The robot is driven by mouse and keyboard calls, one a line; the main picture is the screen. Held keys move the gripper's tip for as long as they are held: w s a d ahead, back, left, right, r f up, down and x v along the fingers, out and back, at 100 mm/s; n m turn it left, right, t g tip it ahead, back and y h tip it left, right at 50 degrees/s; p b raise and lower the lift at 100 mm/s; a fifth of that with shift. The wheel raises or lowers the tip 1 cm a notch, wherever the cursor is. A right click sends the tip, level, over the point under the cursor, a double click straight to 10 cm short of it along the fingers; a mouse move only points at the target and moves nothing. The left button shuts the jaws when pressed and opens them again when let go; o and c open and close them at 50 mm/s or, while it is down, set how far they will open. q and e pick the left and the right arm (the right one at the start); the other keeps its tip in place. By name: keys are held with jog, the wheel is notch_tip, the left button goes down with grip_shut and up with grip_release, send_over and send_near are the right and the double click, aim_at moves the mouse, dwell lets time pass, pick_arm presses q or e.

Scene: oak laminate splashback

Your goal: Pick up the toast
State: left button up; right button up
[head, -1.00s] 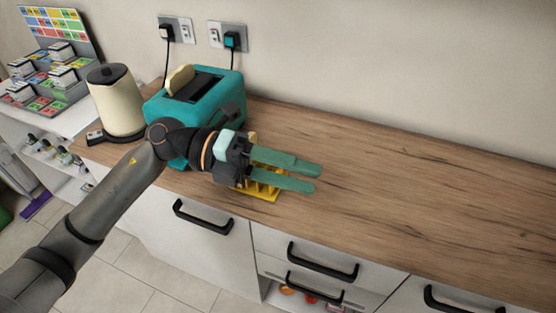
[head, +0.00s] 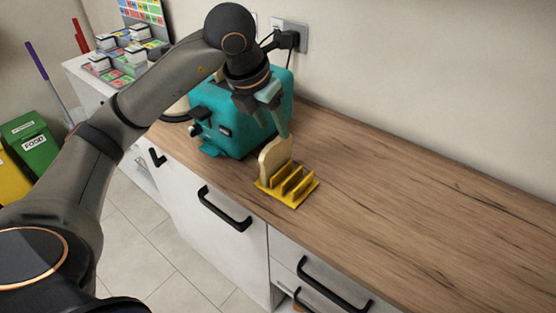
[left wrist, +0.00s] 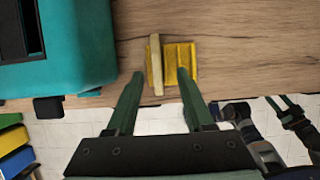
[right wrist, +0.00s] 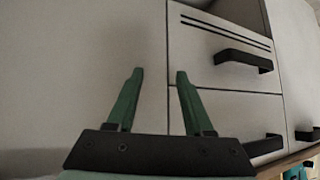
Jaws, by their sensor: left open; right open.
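A pale slice of toast (head: 275,157) stands upright at the left end of a yellow toast rack (head: 294,190) on the worktop. In the left wrist view the toast (left wrist: 156,66) shows edge-on between the fingers, with the rack (left wrist: 182,58) beside it. My left gripper (head: 284,133) points down above the toast, open and empty. Its fingertips also show in the left wrist view (left wrist: 160,73), one on each side of the toast in the picture. My right gripper (right wrist: 160,73) is open and empty, facing drawer fronts.
A teal toaster (head: 225,125) stands just left of the rack, close to my left gripper; my arm hides its top. Black plugs (head: 287,40) sit in the wall sockets. The worktop (head: 420,200) to the right is clear. Drawer handles (head: 225,208) stick out below.

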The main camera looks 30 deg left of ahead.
aim_at(275, 141)
pick_arm(q)
jog(key=shift+a+x, duration=0.2)
jog(key=shift+x, duration=1.5)
jog(key=shift+a+x, duration=0.15)
jog(key=shift+x, duration=1.55)
jog(key=shift+s+f+b, duration=0.1)
jog(key=shift+f+b, duration=0.2)
jog(key=shift+b, duration=0.05)
jog(key=shift+c, duration=0.2)
grip_shut()
